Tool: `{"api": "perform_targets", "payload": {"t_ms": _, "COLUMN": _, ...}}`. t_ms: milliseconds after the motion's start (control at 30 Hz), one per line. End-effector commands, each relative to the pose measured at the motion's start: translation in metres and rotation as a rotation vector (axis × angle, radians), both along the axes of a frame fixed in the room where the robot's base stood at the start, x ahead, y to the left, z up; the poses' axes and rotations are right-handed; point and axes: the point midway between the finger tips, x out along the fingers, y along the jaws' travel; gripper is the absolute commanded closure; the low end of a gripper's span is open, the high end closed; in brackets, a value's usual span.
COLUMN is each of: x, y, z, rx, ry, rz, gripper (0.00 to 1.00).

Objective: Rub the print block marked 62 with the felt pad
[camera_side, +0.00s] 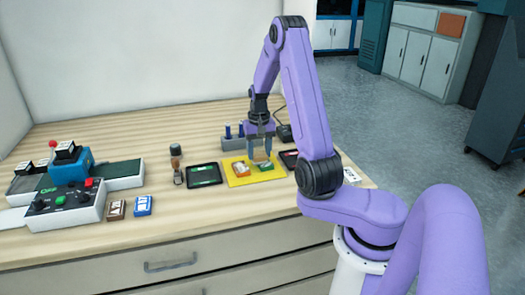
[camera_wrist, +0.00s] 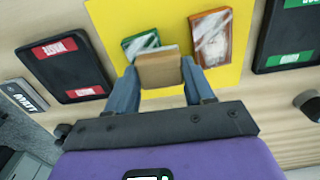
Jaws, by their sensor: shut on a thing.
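My gripper (camera_side: 261,155) is over the yellow mat, pointing down. In the wrist view my gripper (camera_wrist: 160,85) is shut on a tan block-shaped pad (camera_wrist: 158,68), which looks like the felt pad. A green-edged print block (camera_side: 266,166) lies on the mat right beside the pad; it also shows in the wrist view (camera_wrist: 140,44), partly covered by the pad. I cannot tell whether they touch. An orange print block (camera_side: 241,169) lies next to it, also in the wrist view (camera_wrist: 210,38). Both faces look whitish and smeared; I cannot read a 62 on either.
The yellow mat (camera_side: 239,181) lies between a black tray with green labels (camera_side: 204,181) and one with red labels (camera_wrist: 62,68). A brown block (camera_side: 116,210) and a blue block (camera_side: 143,206) lie near a control box (camera_side: 65,208). A handled tool (camera_side: 176,165) stands left of the trays.

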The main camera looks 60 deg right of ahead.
Motion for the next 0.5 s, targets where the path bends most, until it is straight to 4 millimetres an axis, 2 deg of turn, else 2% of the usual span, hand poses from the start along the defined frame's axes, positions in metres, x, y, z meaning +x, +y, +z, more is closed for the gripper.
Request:
{"api": "perform_targets", "payload": {"t_ms": 400, "x": -0.023, "y": -0.027, "z": 0.0, "rx": -0.001, "ry": 0.001, "rz": -0.004, "gripper": 0.72}}
{"api": "perform_targets", "payload": {"t_ms": 500, "x": -0.02, "y": -0.023, "z": 0.0, "rx": 0.0, "ry": 0.0, "rz": 0.001, "gripper": 0.72}}
